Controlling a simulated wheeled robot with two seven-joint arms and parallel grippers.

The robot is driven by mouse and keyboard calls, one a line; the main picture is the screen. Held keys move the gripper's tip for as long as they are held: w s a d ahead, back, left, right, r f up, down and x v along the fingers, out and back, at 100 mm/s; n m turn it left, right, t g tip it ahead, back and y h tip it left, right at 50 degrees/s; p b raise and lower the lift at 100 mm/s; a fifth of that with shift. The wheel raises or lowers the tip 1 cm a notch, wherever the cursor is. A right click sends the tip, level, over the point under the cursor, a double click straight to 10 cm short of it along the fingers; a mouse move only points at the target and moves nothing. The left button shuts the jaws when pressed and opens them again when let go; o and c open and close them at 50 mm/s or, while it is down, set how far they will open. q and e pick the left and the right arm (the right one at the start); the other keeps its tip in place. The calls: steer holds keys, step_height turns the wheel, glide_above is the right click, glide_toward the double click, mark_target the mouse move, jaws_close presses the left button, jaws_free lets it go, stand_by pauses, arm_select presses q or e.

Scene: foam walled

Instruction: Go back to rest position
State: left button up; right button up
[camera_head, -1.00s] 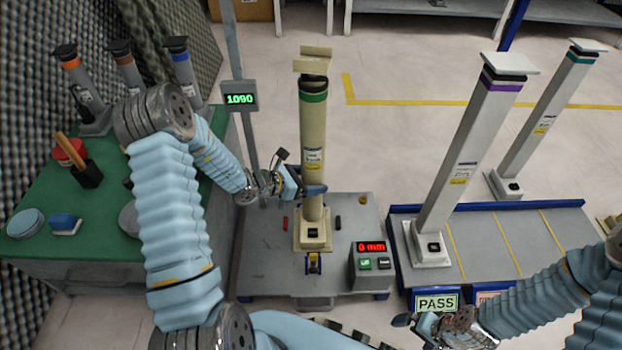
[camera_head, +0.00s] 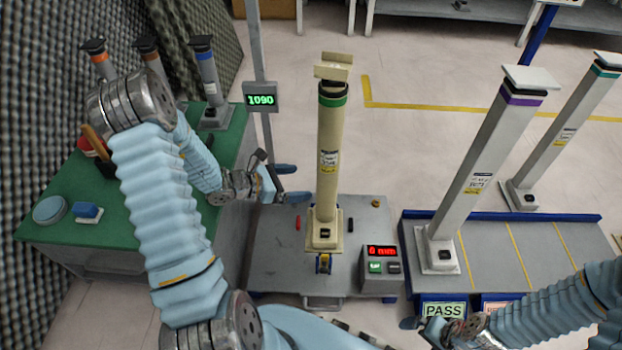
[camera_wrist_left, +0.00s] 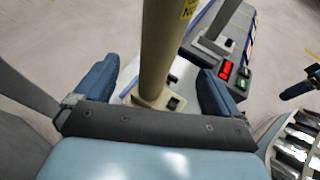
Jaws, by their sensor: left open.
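My left gripper (camera_head: 291,184) is open and empty in the head view, to the left of the beige column with a green band (camera_head: 328,150), with a gap between them. The column stands upright on the grey platform (camera_head: 280,270). In the left wrist view my left gripper (camera_wrist_left: 157,88) has its two blue fingers spread wide, and the beige column (camera_wrist_left: 165,50) shows beyond them. My right gripper (camera_head: 420,328) is low in the head view, in front of the PASS sign; its fingers are too small and partly hidden to tell their opening.
A green table (camera_head: 110,225) on the left holds several columns and small items. A control box (camera_head: 380,270) reads 0 mm. A pole display (camera_head: 261,100) reads 1090.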

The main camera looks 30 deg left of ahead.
arm_select(q)
steer(key=shift+s+a+r, duration=0.25)
steer(key=shift+s+a, duration=0.15)
steer(key=shift+s, duration=0.15)
stand_by(0.8)
